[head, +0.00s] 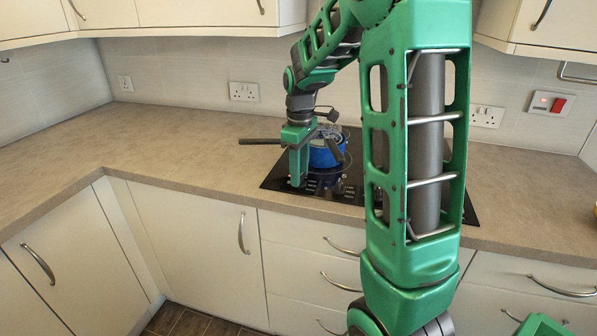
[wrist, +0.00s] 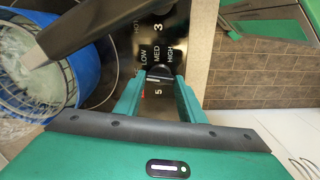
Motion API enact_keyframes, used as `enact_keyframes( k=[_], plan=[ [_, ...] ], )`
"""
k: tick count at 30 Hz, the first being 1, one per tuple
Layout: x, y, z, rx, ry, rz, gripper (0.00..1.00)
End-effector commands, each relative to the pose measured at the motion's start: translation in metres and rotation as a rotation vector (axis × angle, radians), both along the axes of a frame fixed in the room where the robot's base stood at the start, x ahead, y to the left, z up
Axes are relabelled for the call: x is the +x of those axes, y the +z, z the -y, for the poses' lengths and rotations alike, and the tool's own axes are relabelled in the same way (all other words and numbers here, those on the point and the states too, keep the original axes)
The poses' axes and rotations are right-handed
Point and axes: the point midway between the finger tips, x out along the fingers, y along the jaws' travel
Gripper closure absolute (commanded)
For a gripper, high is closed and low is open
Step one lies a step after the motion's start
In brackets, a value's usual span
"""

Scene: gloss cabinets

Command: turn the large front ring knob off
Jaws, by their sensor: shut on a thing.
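A black knob (wrist: 160,73) sits on the dark cooktop panel in the wrist view, beside the printed words LOW, MED and HIGH. The digit 3 is above it in the picture and 5 below. My gripper (wrist: 160,88) points down with its two green fingers on either side of this knob, shut on it. In the head view my gripper (head: 298,182) is at the front part of the black cooktop (head: 273,181). The gripper and arm partly cover the controls there, so I cannot read the knob's setting in that view.
A blue pot (head: 322,156) with a wire basket stands on the cooktop close to my gripper. It also shows in the wrist view (wrist: 88,60), with a dark handle crossing above it. The beige counter (head: 170,133) left of the cooktop is clear.

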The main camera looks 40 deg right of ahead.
Motion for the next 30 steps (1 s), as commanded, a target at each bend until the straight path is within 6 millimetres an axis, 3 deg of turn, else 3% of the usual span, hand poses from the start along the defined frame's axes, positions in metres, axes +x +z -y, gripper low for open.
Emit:
enact_keyframes(
  k=[10, 26, 27, 29, 30],
  plan=[
    [0.0036, 0.0023, 0.0012, -0.004, 0.139, 0.011, 0.86],
    [0.0032, 0.0022, 0.0028, -0.006, 0.160, 0.010, 0.86],
    [0.0032, 0.0023, 0.0029, -0.006, 0.160, 0.010, 0.62],
    [0.0027, 0.0021, 0.0029, -0.005, 0.160, 0.009, 0.47],
    [0.0023, 0.0019, 0.0027, -0.004, 0.160, 0.008, 0.45]
  ],
)
